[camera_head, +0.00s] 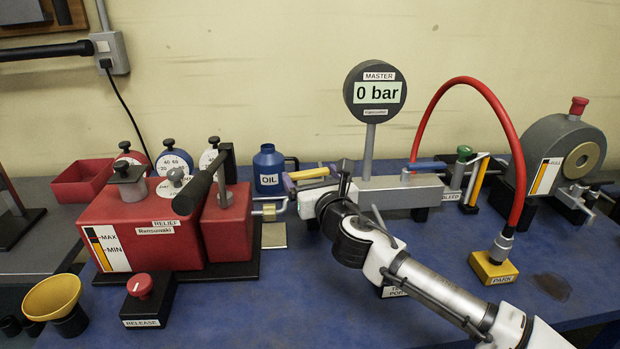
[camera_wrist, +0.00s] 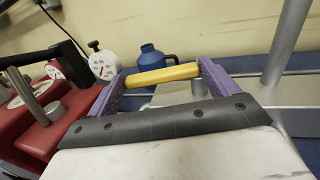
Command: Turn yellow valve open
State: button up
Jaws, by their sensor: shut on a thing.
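The yellow valve handle (camera_wrist: 162,75) is a short yellow bar. In the wrist view it lies crosswise between the two purple fingers of my gripper (camera_wrist: 160,77), which are shut on its ends. In the head view the yellow handle (camera_head: 309,173) shows at the left end of the grey manifold block (camera_head: 395,191). My gripper (camera_head: 308,180) is there too, with my wrist covering part of the block. The valve's stem and body are mostly hidden. The round master gauge (camera_head: 375,93) above the block reads 0 bar.
A red pump unit (camera_head: 140,225) with knobs and a lever stands at the left. A blue oil jug (camera_head: 269,170) is behind my gripper. A red hose (camera_head: 510,130) arches down to a yellow park block (camera_head: 493,267) at the right.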

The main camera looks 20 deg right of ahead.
aim_at(311, 176)
jog(key=n+y, duration=0.1)
jog(key=y, duration=0.1)
jog(key=s+d+n+y+b, duration=0.1)
jog(key=y, duration=0.1)
jog(key=shift+f+n, duration=0.1)
jog(key=shift+n, duration=0.3)
jog(key=n+y+b, duration=0.1)
jog(key=y, duration=0.1)
jog(key=d+n+g+y+b, duration=0.1)
jog(key=y, duration=0.1)
jog(key=s+n+g+y+b, duration=0.1)
jog(key=shift+s+d+f+n+y, duration=0.1)
jog(key=shift+d+n+y, duration=0.05)
jog(key=shift+n+y, duration=0.2)
jog(key=shift+s+d+r+n+g+y+b, duration=0.15)
jog(key=shift+d+n+g+y+b, duration=0.25)
jog(key=shift+n+g+y+b, duration=0.5)
jog(key=shift+s+d+n+g+y+b, duration=0.15)
jog(key=shift+d+n+g+y+b, duration=0.3)
jog(key=shift+n+g+y, duration=0.75)
jog(key=shift+s+d+r+n+g+y+b, duration=0.15)
jog(key=shift+d+n+g+y+b, duration=0.15)
jog(key=shift+n+g+y+b, duration=0.75)
jog(key=shift+g, duration=0.25)
jog(key=o, duration=1.2)
jog(key=shift+y, duration=0.3)
jog(key=v, duration=0.7)
jog(key=shift+d+b, duration=0.2)
jog(key=shift+b, duration=0.25)
